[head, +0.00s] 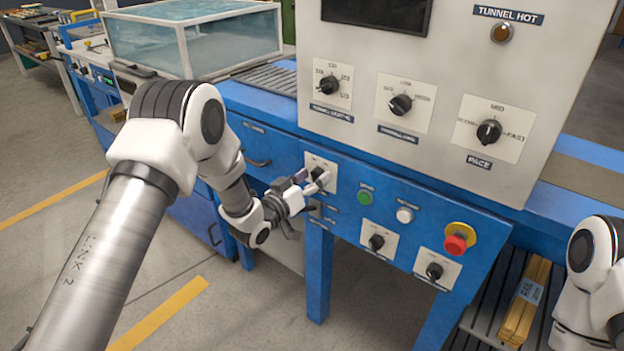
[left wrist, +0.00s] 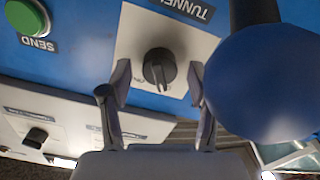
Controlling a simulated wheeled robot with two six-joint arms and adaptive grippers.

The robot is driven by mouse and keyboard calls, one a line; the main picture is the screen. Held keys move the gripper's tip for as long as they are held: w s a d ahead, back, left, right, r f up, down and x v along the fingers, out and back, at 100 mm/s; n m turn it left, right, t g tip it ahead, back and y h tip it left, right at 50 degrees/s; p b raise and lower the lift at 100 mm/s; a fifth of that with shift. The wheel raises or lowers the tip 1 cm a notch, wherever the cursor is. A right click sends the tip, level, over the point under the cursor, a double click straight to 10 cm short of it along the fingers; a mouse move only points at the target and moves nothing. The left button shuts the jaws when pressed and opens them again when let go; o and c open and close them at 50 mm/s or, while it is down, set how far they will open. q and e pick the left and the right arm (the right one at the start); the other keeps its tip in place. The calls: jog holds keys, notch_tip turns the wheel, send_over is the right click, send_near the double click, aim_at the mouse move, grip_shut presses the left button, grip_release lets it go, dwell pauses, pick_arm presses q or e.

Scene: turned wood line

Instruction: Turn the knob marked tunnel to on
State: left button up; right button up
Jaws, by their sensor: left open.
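The black tunnel knob (left wrist: 159,68) sits on a white plate on the blue front panel. Its label, partly cut off, reads TUNNEL upside down in the left wrist view. My left gripper (left wrist: 159,84) is open, with one finger on each side of the knob and a visible gap to both. In the head view the gripper (head: 309,184) is at the plate and partly covers the knob (head: 318,173). The knob's exact setting is hard to read. My right arm shows at the right edge; its gripper is out of view.
A green send button (head: 365,197), white button (head: 404,215), two lower knobs (head: 376,242) (head: 434,271) and red stop button (head: 455,245) lie to the right. The upper panel (head: 420,155) overhangs. A large blue rounded shape (left wrist: 265,85) is close beside the left gripper.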

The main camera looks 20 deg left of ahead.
pick_arm(q)
jog(key=shift+c, duration=0.3)
jog(key=c, duration=1.1)
jog(key=shift+m, duration=0.4)
jog(key=m+b, duration=0.1)
jog(key=m, duration=0.4)
jog(key=shift+d, duration=0.1)
jog(key=m+b, duration=0.1)
jog(key=m, duration=0.5)
jog(key=shift+s, duration=0.1)
jog(key=o, duration=1.2)
jog(key=shift+d, duration=0.1)
jog(key=shift+c, duration=0.2)
